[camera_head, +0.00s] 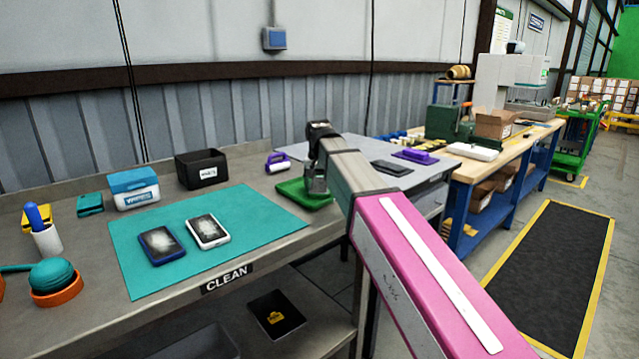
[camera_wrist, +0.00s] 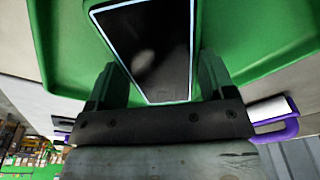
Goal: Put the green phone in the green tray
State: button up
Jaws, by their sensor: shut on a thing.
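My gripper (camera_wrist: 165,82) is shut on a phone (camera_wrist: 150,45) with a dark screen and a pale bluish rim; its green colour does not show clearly. In the wrist view the phone lies between the two fingers, in front of the green tray (camera_wrist: 265,35). In the head view my gripper (camera_head: 316,182) is pointed down at the green tray (camera_head: 292,190), which sits on the metal bench right of the teal mat. The phone is hidden there by my gripper and arm. I cannot tell whether the phone touches the tray floor.
A blue phone (camera_head: 160,245) and a white phone (camera_head: 207,231) lie on the teal mat (camera_head: 130,232). A black bin (camera_head: 201,169) and a purple-handled item (camera_head: 279,162) stand behind. A dark phone (camera_head: 391,168) and a purple tray (camera_head: 415,157) lie to the right.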

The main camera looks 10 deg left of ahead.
aim_at(319, 187)
jog(key=o, duration=1.1)
jog(key=shift+s+r, duration=0.25)
jog(key=shift+r, duration=1.75)
jog(key=shift+s+r, duration=0.25)
jog(key=shift+r, duration=1.8)
jog(key=shift+s+r, duration=0.25)
jog(key=shift+r, duration=1.75)
